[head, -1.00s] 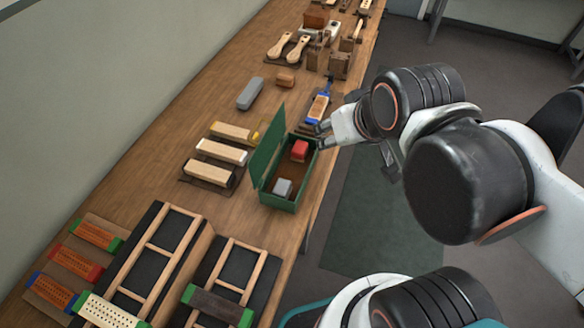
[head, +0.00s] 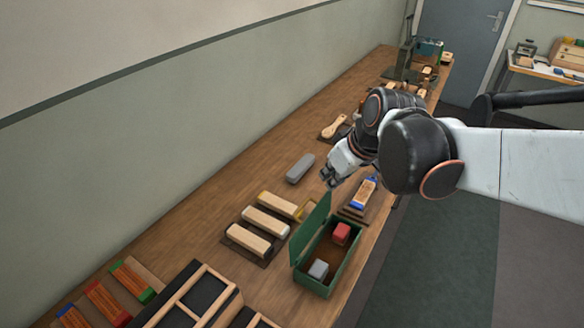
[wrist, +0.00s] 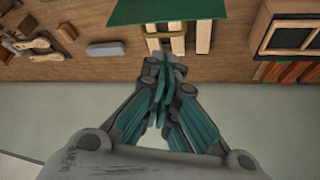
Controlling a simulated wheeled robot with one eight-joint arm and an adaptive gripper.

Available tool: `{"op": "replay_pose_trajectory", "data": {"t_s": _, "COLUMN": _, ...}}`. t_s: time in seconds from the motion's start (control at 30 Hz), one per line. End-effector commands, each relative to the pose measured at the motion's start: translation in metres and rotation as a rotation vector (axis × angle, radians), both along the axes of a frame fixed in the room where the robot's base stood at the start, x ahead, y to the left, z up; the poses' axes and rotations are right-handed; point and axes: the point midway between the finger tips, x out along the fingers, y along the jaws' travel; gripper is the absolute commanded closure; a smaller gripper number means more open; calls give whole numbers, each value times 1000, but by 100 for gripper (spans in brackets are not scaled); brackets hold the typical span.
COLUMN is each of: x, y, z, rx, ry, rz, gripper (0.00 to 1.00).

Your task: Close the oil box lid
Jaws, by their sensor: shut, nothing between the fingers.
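The green oil box (head: 335,262) stands on the workbench with its lid (head: 311,229) raised upright along its left side. My gripper (head: 327,178) is above the bench, beyond the far end of the box and apart from the lid. In the wrist view my gripper (wrist: 163,75) has its fingertips together and holds nothing. The green lid (wrist: 185,10) shows at the top edge of the wrist view, ahead of the fingertips.
Several wooden brush blocks (head: 265,221) lie left of the box. A grey bar (head: 300,168) lies near the gripper. A blue-ended brush (head: 364,192) lies right of it. Wooden frames (head: 190,303) fill the near bench. The floor (head: 440,260) right of the bench is clear.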

Motion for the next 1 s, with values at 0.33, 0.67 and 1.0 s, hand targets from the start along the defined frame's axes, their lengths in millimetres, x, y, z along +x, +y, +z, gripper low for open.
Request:
{"op": "replay_pose_trajectory", "data": {"t_s": 0.33, "x": 71, "y": 47, "z": -38, "rx": 8, "ry": 17, "rz": 291, "gripper": 100}}
{"op": "replay_pose_trajectory", "data": {"t_s": 0.67, "x": 92, "y": 67, "z": -63, "rx": 15, "ry": 14, "rz": 411, "gripper": 100}}
{"op": "replay_pose_trajectory", "data": {"t_s": 1.0, "x": 105, "y": 85, "z": -107, "rx": 15, "ry": 14, "rz": 412, "gripper": 100}}
